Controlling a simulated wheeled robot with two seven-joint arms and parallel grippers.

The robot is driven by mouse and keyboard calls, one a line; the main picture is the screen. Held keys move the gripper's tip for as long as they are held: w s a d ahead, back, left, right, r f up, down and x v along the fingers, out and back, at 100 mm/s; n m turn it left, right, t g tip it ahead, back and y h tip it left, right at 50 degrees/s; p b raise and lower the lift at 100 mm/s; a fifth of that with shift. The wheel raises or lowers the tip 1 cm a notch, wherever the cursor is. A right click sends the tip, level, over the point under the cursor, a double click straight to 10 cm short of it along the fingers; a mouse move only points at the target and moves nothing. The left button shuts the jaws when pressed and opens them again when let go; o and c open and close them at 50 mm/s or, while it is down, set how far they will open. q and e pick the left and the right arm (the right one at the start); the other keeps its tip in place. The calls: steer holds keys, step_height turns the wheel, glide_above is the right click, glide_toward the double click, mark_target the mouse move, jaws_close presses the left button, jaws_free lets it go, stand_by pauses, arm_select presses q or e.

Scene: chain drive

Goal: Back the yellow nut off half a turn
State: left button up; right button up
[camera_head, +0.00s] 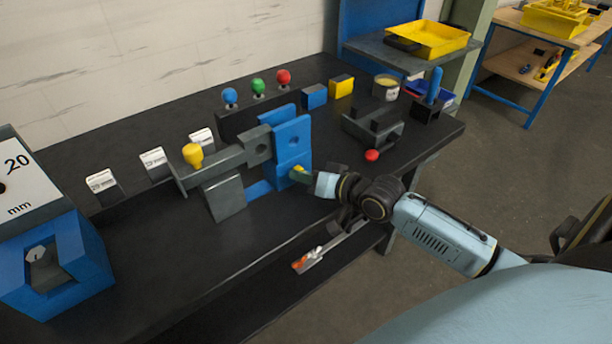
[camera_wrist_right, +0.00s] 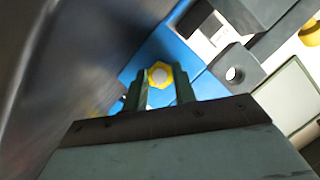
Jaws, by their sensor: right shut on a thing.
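The yellow nut (camera_wrist_right: 160,75) sits on the face of the blue bracket (camera_wrist_right: 183,52), between my right gripper's fingertips in the right wrist view. In the head view only a small part of the nut (camera_head: 298,169) shows at the lower part of the blue bracket (camera_head: 291,140). My right gripper (camera_head: 302,176) reaches in from the right and is shut on the nut; its fingers (camera_wrist_right: 159,88) stand on either side of it. The contact itself is partly hidden by the fingers. My left gripper is not in view.
A grey bar with a yellow knob (camera_head: 193,154) adjoins the bracket on the left. A grey block (camera_head: 374,128) and a red ball (camera_head: 372,155) stand to its right. Blue, green and red knobs are behind.

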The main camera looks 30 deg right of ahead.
steer(key=shift+r+p, duration=0.1)
steer(key=shift+p, duration=0.4)
steer(key=p, duration=0.1)
steer(key=n+h+p, duration=0.1)
steer(key=p, duration=0.1)
steer(key=shift+r, duration=0.25)
steer(key=n+h+p, duration=0.2)
steer(key=n+p, duration=0.1)
steer(key=p, duration=0.3)
steer(key=shift+a, duration=0.2)
steer(key=shift+a+f+n+h+p, duration=0.1)
steer(key=shift+f+n+h+p, duration=0.1)
steer(key=shift+n+h+p, duration=0.75)
steer(key=shift+n, duration=0.65)
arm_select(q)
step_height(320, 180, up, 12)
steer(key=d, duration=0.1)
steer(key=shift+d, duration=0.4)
arm_select(e)
steer(key=shift+f+n+h, duration=0.1)
steer(key=shift+n+h, duration=0.55)
steer(key=shift+n, duration=0.15)
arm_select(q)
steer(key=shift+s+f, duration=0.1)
